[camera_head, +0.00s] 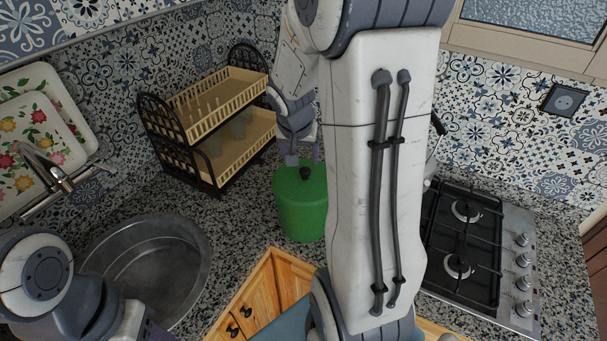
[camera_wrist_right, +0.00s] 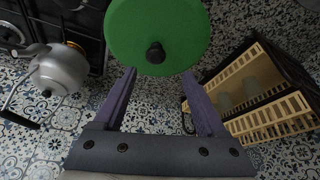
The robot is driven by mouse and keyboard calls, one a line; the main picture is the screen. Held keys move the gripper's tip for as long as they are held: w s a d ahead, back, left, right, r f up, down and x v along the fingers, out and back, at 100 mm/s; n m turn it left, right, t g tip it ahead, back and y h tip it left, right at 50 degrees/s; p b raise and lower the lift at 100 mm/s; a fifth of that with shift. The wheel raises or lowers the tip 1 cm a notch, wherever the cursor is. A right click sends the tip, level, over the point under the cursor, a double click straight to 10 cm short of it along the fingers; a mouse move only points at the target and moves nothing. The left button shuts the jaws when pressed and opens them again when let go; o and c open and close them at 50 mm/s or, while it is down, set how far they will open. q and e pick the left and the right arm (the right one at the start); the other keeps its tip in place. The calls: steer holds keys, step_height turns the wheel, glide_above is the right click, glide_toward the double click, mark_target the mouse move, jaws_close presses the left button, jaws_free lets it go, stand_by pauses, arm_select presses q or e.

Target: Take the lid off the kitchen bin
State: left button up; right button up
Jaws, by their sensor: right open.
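The green kitchen bin (camera_head: 303,212) stands on the speckled counter in the corner, between the sink and the stove. Its green lid (camera_head: 290,182) is on top, with a black knob (camera_head: 305,172). In the right wrist view the lid (camera_wrist_right: 178,28) and its knob (camera_wrist_right: 155,53) show just beyond the fingertips. My right gripper (camera_head: 304,160) is above the lid's back edge, and in the right wrist view its purple fingers (camera_wrist_right: 158,75) are open with nothing between them. The left arm shows at the lower left, but its gripper's fingers are out of view.
A black and cream dish rack (camera_head: 215,122) stands left of the bin. The metal sink (camera_head: 150,262) is at lower left and the gas stove (camera_head: 470,250) at right. A grey kettle (camera_wrist_right: 58,70) shows in the right wrist view. My right arm crosses the middle.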

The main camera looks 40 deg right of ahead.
mark_target(305, 169)
steer(key=shift+x, duration=0.95)
steer(key=x, duration=0.4)
steer(key=shift+s+d+f, duration=0.1)
steer(key=shift+s+f, duration=0.1)
steer(key=shift+s, duration=0.15)
steer(key=shift+w+d+f, duration=0.15)
steer(key=shift+f, duration=0.3)
jaws_close()
